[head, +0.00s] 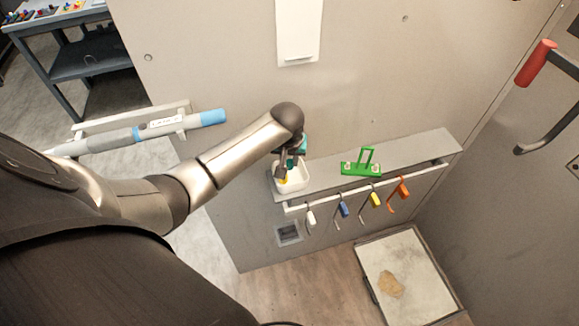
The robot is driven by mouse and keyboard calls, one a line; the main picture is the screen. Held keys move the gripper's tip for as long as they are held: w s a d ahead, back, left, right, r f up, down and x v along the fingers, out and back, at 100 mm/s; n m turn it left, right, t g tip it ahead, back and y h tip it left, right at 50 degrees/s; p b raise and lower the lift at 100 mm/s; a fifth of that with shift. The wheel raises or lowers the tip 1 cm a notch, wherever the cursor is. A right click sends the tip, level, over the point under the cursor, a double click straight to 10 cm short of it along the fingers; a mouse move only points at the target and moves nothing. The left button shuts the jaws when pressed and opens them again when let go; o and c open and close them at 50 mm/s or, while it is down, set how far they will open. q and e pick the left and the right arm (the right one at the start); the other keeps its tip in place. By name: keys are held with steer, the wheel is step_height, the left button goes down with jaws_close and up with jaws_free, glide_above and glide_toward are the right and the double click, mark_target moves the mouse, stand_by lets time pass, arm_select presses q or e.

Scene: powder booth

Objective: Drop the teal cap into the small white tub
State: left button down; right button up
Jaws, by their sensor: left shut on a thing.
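The small white tub (294,186) stands at the left end of the grey wall shelf, with something yellow in it. My left gripper (288,172) points down over the tub and is shut on the teal cap (301,147). Only a teal patch of the cap shows beside the fingers; the wrist and fingers hide the rest. I cannot tell how far the cap is above the tub's floor. My right gripper is not in view.
A green stand (361,168) is on the shelf (410,154) to the right. Below hang several hooks with coloured tags, such as an orange one (402,188). A blue-tipped grey tool (150,132) rests on a rack at left. A pale tray (408,275) lies on the floor.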

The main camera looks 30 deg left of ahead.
mark_target(289, 165)
arm_select(q)
steer(key=shift+f, duration=1.5)
steer(key=shift+f, duration=0.15)
steer(key=c, duration=0.7)
jaws_free()
steer(key=shift+c, duration=0.2)
steer(key=shift+s+r, duration=0.1)
steer(key=shift+r, duration=0.4)
steer(key=p+v, duration=0.1)
steer(key=v, duration=1)
steer(key=shift+p, duration=0.4)
steer(key=shift+s+r, duration=0.1)
